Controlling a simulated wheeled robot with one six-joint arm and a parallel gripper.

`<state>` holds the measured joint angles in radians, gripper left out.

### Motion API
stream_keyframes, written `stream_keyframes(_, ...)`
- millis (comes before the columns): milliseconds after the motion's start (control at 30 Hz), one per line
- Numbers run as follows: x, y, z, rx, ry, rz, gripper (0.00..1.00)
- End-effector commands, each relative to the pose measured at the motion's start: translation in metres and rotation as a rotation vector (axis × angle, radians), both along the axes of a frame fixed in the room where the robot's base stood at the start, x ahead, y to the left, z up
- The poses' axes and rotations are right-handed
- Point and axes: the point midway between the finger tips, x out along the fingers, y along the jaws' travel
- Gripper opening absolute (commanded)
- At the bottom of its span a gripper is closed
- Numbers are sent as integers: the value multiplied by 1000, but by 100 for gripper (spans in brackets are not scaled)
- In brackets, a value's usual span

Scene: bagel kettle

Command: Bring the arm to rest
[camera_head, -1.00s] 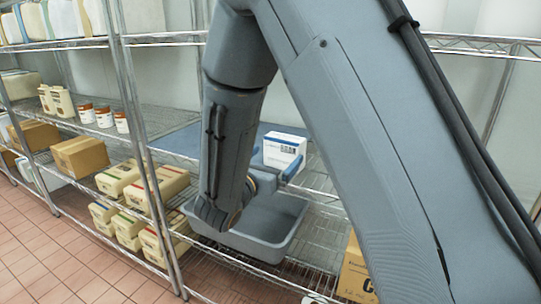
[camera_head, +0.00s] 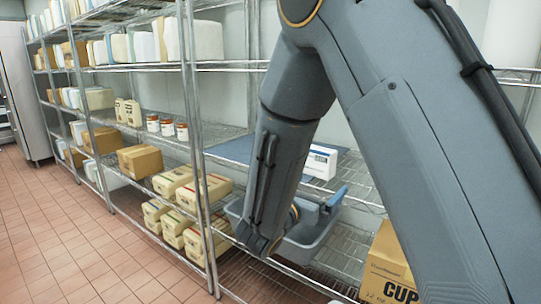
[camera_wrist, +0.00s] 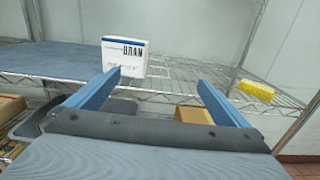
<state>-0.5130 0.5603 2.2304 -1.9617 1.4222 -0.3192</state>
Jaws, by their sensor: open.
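My gripper (camera_wrist: 158,84) shows in the wrist view with its two blue fingers spread wide and nothing between them. It points toward the wire shelving. In the head view, my gripper (camera_head: 333,200) is partly hidden behind my arm, above a grey bin. A white box marked BRAN (camera_wrist: 125,56) stands on a shelf beyond the left finger in the wrist view. It also shows in the head view (camera_head: 321,162), just behind the gripper. The box and the fingers look apart.
The grey bin (camera_head: 305,247) sits on the shelf below the gripper. A cardboard box marked CUP (camera_head: 388,270) is at right. Several cartons (camera_head: 172,181) and jars fill the left shelves. A yellow item (camera_wrist: 255,89) lies on the right shelf. Tiled floor (camera_head: 60,235) at left is clear.

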Motion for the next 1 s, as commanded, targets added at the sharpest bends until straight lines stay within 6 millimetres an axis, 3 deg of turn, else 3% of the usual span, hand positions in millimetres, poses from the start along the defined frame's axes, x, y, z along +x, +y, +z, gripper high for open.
stream_keyframes(367, -34, -62, -19, 154, 55, -207, 100)
stream_keyframes(567, -74, -104, -39, 315, 90, -395, 100)
stream_keyframes(667, -105, -125, -54, 435, 100, -528, 100)
stream_keyframes(800, -165, -146, -81, 682, 90, -780, 100)
stream_keyframes(900, -209, -146, -102, 897, 48, -982, 100)
stream_keyframes(1000, -242, -133, -117, 1117, -28, -1176, 100)
